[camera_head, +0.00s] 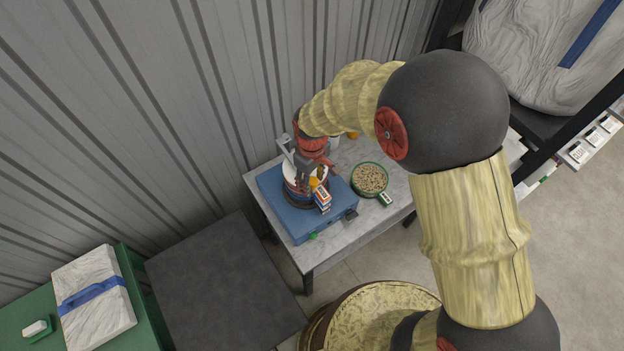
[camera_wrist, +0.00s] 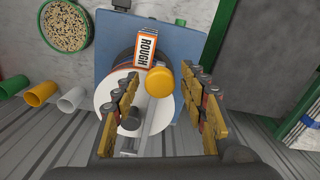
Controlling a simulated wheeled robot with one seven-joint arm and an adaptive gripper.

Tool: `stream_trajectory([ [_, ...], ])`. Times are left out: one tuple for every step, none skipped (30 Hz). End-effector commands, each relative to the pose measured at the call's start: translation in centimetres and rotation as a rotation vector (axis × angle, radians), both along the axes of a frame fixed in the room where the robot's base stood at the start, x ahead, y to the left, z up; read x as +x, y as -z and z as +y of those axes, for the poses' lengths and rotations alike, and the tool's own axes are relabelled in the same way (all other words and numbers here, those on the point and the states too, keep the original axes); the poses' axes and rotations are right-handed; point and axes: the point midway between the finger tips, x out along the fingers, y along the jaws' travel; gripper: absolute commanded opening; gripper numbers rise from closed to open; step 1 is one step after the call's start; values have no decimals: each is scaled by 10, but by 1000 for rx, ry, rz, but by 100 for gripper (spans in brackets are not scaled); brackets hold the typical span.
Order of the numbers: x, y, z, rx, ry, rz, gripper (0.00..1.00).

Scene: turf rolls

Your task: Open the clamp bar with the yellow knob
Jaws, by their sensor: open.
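The yellow knob (camera_wrist: 159,82) sits at the end of a pale clamp bar (camera_wrist: 148,126), which runs across a white disc (camera_wrist: 116,92). In the head view the knob (camera_head: 314,182) is small and partly covered by my gripper. The disc is on a dark round base on a blue case (camera_wrist: 112,38). My gripper (camera_wrist: 162,76) is open, one finger on each side of the knob. The knob appears apart from both fingers; its depth between them is unclear. An orange and white block marked ROUGH (camera_wrist: 146,46) stands just beyond the knob.
The blue case (camera_head: 273,183) rests on a grey table (camera_head: 345,237). A green-rimmed bowl of pellets (camera_head: 370,178) is beside it. Yellow (camera_wrist: 41,92) and white (camera_wrist: 71,100) tubes lie near the corrugated wall (camera_head: 130,110). A dark square surface (camera_head: 225,285) is at the lower left.

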Motion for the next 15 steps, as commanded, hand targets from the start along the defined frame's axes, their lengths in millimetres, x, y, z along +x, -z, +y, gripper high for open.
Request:
stream_trajectory([
  [0,1,0,1,0,-1,43],
  [0,1,0,1,0,-1,43],
  [0,2,0,0,0,-1,43],
  [0,2,0,0,0,-1,43],
  [0,2,0,0,0,-1,43],
  [0,1,0,0,0,-1,43],
  [0,1,0,0,0,-1,43],
  [0,1,0,0,0,-1,43],
  [0,1,0,0,0,-1,41],
  [0,1,0,0,0,-1,39],
  [0,1,0,0,0,-1,37],
  [0,1,0,0,0,-1,35],
  [0,1,0,0,0,-1,33],
  [0,1,0,0,0,-1,32],
  [0,1,0,0,0,-1,29],
])
